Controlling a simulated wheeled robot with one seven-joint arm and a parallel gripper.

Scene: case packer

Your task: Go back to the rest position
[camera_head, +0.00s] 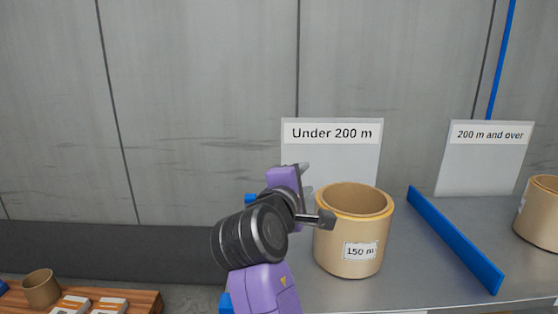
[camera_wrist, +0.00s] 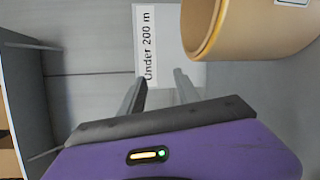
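My gripper (camera_head: 316,194) is purple and black and reaches over the left end of the grey shelf, just left of the tan roll labelled 150 m (camera_head: 353,232). In the wrist view its two fingers (camera_wrist: 161,88) are spread with nothing between them. The roll also shows in that view (camera_wrist: 262,32), at the upper right, apart from the fingers. The roll stands upright in front of the "Under 200 m" sign (camera_head: 332,133). My wrist hides part of the shelf's left end.
A blue divider (camera_head: 455,240) splits the shelf (camera_head: 420,285). Beyond it stand another roll (camera_head: 540,213) and the "200 m and over" sign (camera_head: 485,160). A wooden board (camera_head: 145,300) at lower left bears a small tan roll (camera_head: 41,289) and white-and-orange items. A grey wall stands behind.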

